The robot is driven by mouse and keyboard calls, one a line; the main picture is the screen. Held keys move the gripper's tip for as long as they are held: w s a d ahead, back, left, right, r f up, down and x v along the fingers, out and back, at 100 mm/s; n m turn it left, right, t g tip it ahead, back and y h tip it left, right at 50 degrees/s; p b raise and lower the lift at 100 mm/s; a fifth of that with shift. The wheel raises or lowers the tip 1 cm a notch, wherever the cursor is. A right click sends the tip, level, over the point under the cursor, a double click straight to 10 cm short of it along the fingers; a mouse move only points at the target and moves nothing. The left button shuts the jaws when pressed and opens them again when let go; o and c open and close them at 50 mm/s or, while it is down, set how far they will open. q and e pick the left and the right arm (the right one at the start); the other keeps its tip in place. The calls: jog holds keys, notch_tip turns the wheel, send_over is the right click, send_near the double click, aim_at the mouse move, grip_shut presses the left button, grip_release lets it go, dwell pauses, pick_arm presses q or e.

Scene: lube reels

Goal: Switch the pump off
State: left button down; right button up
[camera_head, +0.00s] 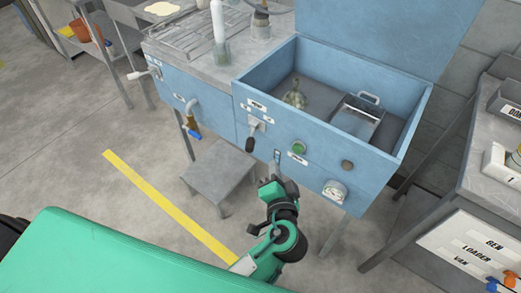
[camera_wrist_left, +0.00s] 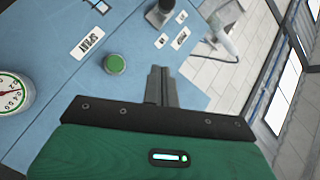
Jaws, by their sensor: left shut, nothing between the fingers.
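The blue unit's front panel (camera_head: 232,108) carries a round green button (camera_head: 299,148), which also shows in the left wrist view (camera_wrist_left: 115,64). A white label (camera_wrist_left: 87,42) sits near the button; I cannot read it surely. Nothing in view is clearly marked as the pump's switch. My left gripper (camera_head: 278,160) is shut and empty, in front of the panel, just left of the green button. In the left wrist view its closed fingers (camera_wrist_left: 160,80) point at the panel beside the button; I cannot tell whether they touch it. My right gripper is out of view.
A dial gauge (camera_head: 335,190) and a dark knob (camera_head: 347,165) are right of the button. A black-handled lever (camera_head: 250,143) is to its left. The open blue bin (camera_head: 415,118) above holds a metal box (camera_head: 357,118). A low grey step (camera_head: 220,172) stands below left.

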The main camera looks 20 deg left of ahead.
aim_at(251, 138)
pick_arm(q)
jog(key=shift+w, duration=0.1)
